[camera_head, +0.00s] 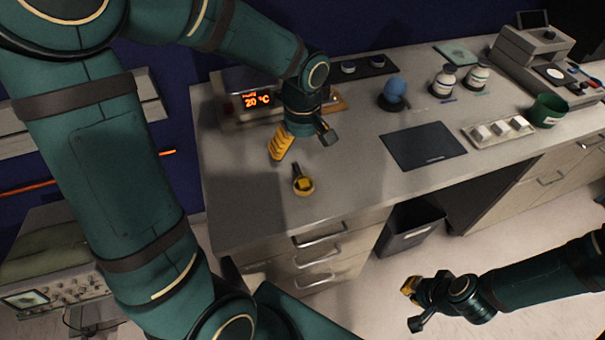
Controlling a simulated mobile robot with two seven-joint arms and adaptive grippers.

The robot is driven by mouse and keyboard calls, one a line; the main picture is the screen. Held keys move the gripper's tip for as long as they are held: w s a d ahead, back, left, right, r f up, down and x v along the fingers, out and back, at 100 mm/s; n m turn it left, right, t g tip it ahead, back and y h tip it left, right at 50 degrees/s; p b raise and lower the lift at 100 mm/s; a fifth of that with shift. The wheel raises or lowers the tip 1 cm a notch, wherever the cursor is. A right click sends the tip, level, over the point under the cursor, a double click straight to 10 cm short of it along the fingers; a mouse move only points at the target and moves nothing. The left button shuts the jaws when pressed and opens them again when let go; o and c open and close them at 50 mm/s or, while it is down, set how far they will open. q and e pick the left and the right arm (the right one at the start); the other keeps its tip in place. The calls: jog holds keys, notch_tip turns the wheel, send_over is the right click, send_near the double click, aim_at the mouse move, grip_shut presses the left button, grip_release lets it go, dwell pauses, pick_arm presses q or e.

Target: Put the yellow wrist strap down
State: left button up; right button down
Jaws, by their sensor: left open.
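The yellow wrist strap (303,184) lies on the grey worktop near its front edge, a small rounded yellow thing with a dark part in it. My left gripper (305,149) is just behind it in the picture, fingers spread wide and nothing between them. A strip of bare worktop shows between the fingers and the strap, so they look apart. My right gripper (411,306) hangs in front of the bench at the lower right, its fingers apart and empty.
A heater display reading 20 °C (258,100) stands behind my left gripper. A dark mat (423,145), a blue ball on a stand (395,90), white-labelled bottles, a tray (497,131) and a green pot (548,110) stand rightward. A dark bin (408,228) is below.

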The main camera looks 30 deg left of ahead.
aim_at(302, 182)
pick_arm(q)
jog(key=f+n+b, duration=0.1)
jog(key=f+n, duration=0.1)
jog(key=f+n+b, duration=0.2)
jog(key=f, duration=0.1)
jog(key=f+n+b, duration=0.1)
jog(key=f, duration=0.2)
jog(key=shift+s+a+n, duration=0.15)
jog(key=shift+a+n, duration=0.1)
jog(key=shift+n, duration=0.15)
jog(key=f, duration=0.1)
jog(key=f+b, duration=0.1)
jog(key=f, duration=0.3)
jog(key=shift+d+b, duration=0.35)
jog(key=shift+b, duration=0.05)
jog(key=c, duration=1.2)
jog(key=shift+o, duration=0.2)
